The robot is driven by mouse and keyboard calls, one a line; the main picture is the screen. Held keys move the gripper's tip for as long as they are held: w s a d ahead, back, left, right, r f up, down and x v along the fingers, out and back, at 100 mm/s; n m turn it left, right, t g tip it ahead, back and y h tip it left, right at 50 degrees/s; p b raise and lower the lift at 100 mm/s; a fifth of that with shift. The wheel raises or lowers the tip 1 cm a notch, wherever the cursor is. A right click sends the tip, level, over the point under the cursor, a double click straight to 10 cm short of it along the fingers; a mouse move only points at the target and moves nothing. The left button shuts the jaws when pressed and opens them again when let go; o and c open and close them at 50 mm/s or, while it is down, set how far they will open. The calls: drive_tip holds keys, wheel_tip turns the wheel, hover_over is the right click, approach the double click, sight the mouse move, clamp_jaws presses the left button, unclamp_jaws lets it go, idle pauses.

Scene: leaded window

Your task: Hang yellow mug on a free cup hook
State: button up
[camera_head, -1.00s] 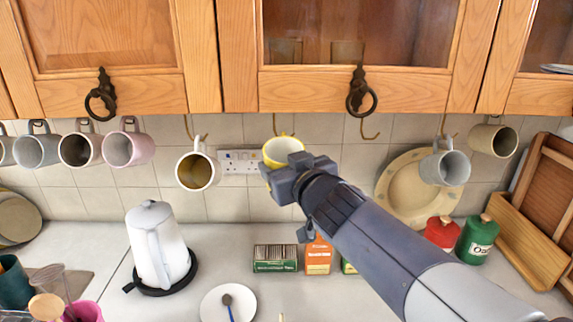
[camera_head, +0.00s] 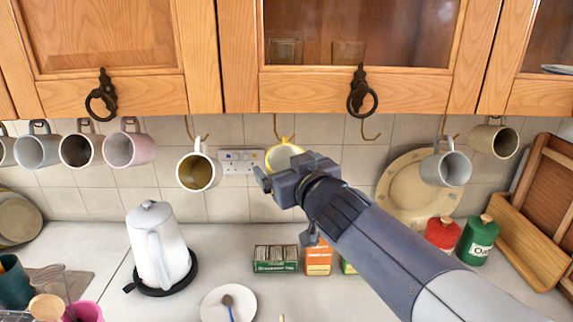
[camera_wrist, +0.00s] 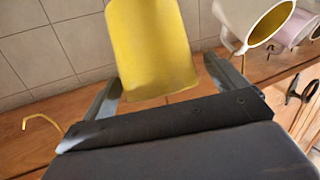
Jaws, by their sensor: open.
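The yellow mug (camera_head: 284,154) is under the cabinet, and its handle appears to hang on the brass cup hook (camera_head: 277,124) left of the dark ring pull. My gripper (camera_head: 266,181) is in front of and just below the mug, hiding its lower right part. In the wrist view the mug (camera_wrist: 150,45) is beyond the open fingers (camera_wrist: 162,78), which stand apart on either side of it. A bare cup hook (camera_head: 371,130) is to the right; a hook (camera_wrist: 40,125) also shows at the left of the wrist view.
A white mug (camera_head: 198,168) hangs just left of the yellow one. A grey mug (camera_head: 445,165) and a beige mug (camera_head: 493,138) hang at the right. The kettle (camera_head: 160,245), tea boxes (camera_head: 276,259) and canisters (camera_head: 476,240) stand on the counter below.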

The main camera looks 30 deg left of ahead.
drive_tip(key=p+v, duration=0.2)
drive_tip(key=v, duration=0.8)
drive_tip(key=b+x, duration=0.2)
drive_tip(key=x, duration=0.8)
drive_tip(key=shift+w+a, duration=0.15)
drive_tip(key=shift+a, duration=0.05)
drive_tip(key=shift+w+r, duration=0.2)
drive_tip(key=shift+d+r+p, duration=0.1)
drive_tip(key=shift+d+p, duration=0.05)
drive_tip(key=shift+p, duration=0.25)
